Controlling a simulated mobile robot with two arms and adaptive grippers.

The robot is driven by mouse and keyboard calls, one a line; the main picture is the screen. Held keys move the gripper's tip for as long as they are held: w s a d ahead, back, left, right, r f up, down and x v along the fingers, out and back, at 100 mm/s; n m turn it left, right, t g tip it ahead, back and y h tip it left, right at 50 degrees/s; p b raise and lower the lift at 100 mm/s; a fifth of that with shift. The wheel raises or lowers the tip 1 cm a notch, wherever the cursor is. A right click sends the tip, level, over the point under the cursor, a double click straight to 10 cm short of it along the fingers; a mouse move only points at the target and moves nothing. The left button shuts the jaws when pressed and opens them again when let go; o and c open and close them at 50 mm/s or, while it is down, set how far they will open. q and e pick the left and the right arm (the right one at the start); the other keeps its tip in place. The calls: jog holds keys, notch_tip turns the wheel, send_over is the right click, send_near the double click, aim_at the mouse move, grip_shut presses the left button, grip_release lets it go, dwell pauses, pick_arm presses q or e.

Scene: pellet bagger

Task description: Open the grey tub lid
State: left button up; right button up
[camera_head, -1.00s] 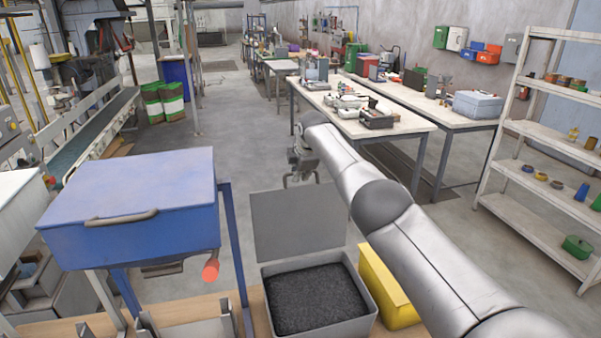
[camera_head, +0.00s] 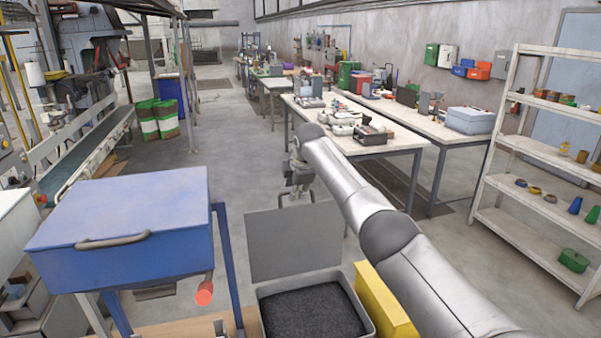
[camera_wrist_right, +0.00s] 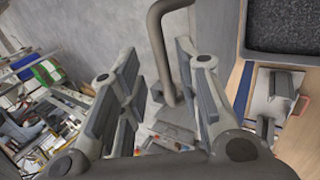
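The grey tub (camera_head: 262,304) stands at the bottom middle of the head view, full of dark pellets. Its grey lid (camera_head: 295,245) is open and stands upright at the tub's far side. My right gripper (camera_head: 296,190) is at the lid's top edge, on its far side; the lid partly hides it. In the right wrist view its fingers (camera_wrist_right: 160,95) are spread apart. A grey bent bar (camera_wrist_right: 163,50), apparently a handle, shows between them; I cannot tell whether they touch it. The tub (camera_wrist_right: 232,45) also shows at the upper right there. My left gripper is not in view.
A blue box (camera_head: 125,225) with a handle stands on a frame left of the tub. A yellow bin (camera_head: 385,305) is right of the tub, below my right arm. Workbenches (camera_head: 400,158) and a shelf rack (camera_head: 530,235) are farther back. Open floor lies behind the lid.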

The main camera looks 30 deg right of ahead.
jog(key=v, duration=0.9)
jog(key=shift+s, duration=0.1)
dwell(0.3)
